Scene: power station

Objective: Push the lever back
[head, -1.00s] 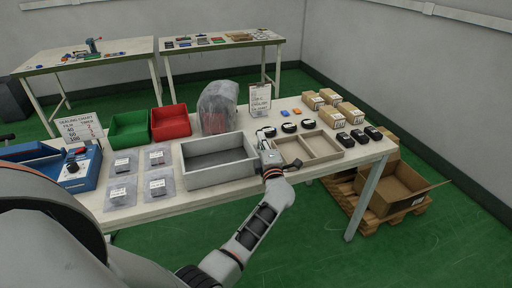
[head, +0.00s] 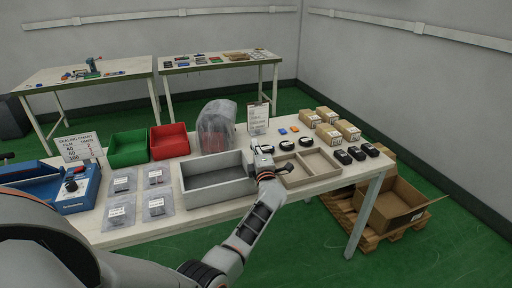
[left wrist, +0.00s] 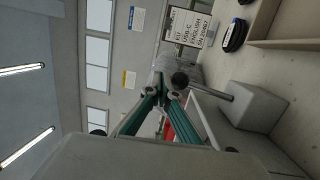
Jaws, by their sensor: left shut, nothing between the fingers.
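In the left wrist view the lever is a thin grey rod (left wrist: 213,89) with a dark ball knob (left wrist: 180,79). It rises from a pale grey block (left wrist: 256,106) on the bench, between the grey bin and the divided tray. My left gripper has teal fingers, closed together and empty (left wrist: 159,82), with their tips close beside the knob. I cannot tell whether they touch it. In the head view my left gripper (head: 263,158) is at the right end of the grey bin and mostly hides the lever. My right gripper is out of view.
The grey bin (head: 217,193) stands left of my left gripper, and the divided tray (head: 306,164) stands right of it. A sign (head: 258,118) and black coiled items (head: 287,145) are behind. Boxes (head: 347,130) stand at the bench's right end.

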